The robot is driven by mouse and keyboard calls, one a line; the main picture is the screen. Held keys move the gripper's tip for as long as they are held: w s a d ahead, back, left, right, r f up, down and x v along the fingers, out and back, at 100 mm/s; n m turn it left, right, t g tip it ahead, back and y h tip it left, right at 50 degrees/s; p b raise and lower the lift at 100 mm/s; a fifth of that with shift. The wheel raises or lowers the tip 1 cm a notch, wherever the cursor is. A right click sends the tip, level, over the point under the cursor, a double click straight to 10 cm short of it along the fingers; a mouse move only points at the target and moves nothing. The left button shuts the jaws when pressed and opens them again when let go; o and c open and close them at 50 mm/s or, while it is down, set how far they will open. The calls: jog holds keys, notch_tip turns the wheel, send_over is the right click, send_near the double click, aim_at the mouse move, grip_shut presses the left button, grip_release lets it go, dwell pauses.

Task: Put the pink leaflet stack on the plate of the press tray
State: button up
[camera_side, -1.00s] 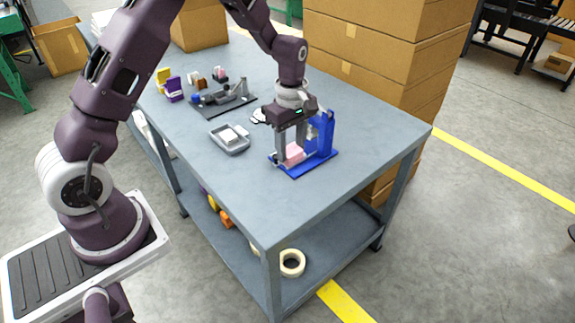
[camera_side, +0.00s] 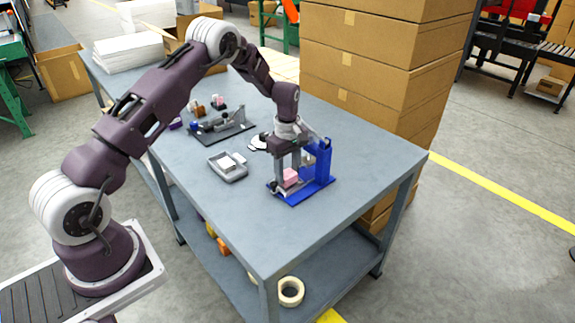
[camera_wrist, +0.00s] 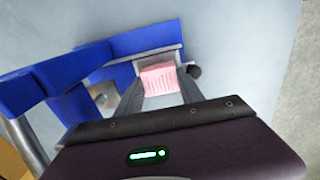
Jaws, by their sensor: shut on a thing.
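The pink leaflet stack (camera_side: 290,177) is a small pink block between the fingers of my gripper (camera_side: 291,170), low over the blue stand (camera_side: 300,197). The blue stand, apparently the press tray, has a flat base and an upright on its right. In the wrist view, the lined pink stack (camera_wrist: 158,78) sits between the two grey fingers of my gripper (camera_wrist: 162,84), close to the blue frame (camera_wrist: 140,42). My gripper is shut on the stack. The fingers hide part of the base, and I cannot tell whether the stack touches the plate.
A grey tray (camera_side: 224,176) with a white block lies left of the blue stand. A dark fixture (camera_side: 222,131) stands farther back. Tall stacked cartons (camera_side: 375,95) border the table behind the stand. The table front (camera_side: 270,235) is clear.

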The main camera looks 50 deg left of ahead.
jog(key=shift+f, duration=0.1)
jog(key=o, duration=1.4)
jog(key=shift+s, duration=0.1)
notch_tip(320, 180, up, 10)
